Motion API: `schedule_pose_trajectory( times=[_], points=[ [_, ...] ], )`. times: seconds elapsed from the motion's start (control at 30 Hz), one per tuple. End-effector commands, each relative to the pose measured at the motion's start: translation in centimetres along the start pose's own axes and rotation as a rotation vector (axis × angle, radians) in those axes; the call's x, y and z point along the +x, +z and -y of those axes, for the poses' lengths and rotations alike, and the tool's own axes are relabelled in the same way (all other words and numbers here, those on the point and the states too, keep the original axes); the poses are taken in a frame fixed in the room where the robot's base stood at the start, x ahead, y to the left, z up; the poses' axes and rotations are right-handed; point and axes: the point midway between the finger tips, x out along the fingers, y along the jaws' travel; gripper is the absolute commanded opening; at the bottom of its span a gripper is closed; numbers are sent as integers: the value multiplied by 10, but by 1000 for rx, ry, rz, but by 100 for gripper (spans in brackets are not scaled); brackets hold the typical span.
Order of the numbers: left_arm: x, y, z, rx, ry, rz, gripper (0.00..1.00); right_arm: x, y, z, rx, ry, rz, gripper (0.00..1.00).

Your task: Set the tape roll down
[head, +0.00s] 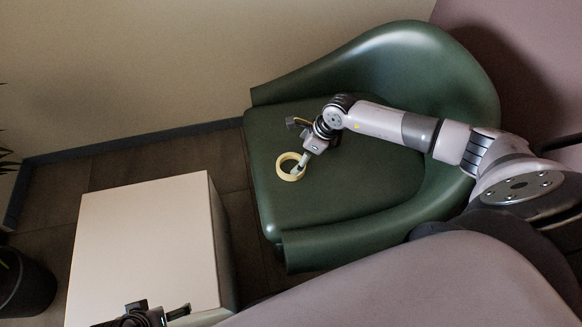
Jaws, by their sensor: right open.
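The tape roll (281,172) is a pale yellow ring at the left part of the green armchair's seat (330,215). It appears to lie on the seat, though the exact contact is hard to tell. My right gripper (298,168) reaches in from the right, with its fingertips at the ring's right side. It is open, with the fingers overlapping part of the ring in this view. My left gripper (178,313) shows only in part at the bottom edge, over the near side of the white table; its finger state is unclear.
A white box-shaped table (145,235) with a bare top stands left of the armchair. The chair's curved backrest and arms (400,60) surround the seat on several sides. A dark plant pot (25,285) stands at the far left. The seat around the ring is clear.

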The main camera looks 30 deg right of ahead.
Motion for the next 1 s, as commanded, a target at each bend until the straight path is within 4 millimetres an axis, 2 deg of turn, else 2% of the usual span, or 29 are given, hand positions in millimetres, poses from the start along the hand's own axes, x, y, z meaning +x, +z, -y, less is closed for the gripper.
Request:
schedule_pose_trajectory(
  times=[0.17, 0.5, 0.83, 1.0],
  points=[
    [-8, -1, 0, 0, -1, -4, 94, 10, 0, -1, -1, 1, 0, 96],
    [-42, 0, 2, -2, -4, -24, 94, 54, -1, -6, 0, 0, 0, 96],
    [-48, 0, 2, -3, -5, -25, 94, 58, -1, -6, -1, 0, 0, 96],
    [-48, 0, 2, -3, -5, -25, 94, 57, -1, -6, 0, 0, 0, 84]
  ],
)
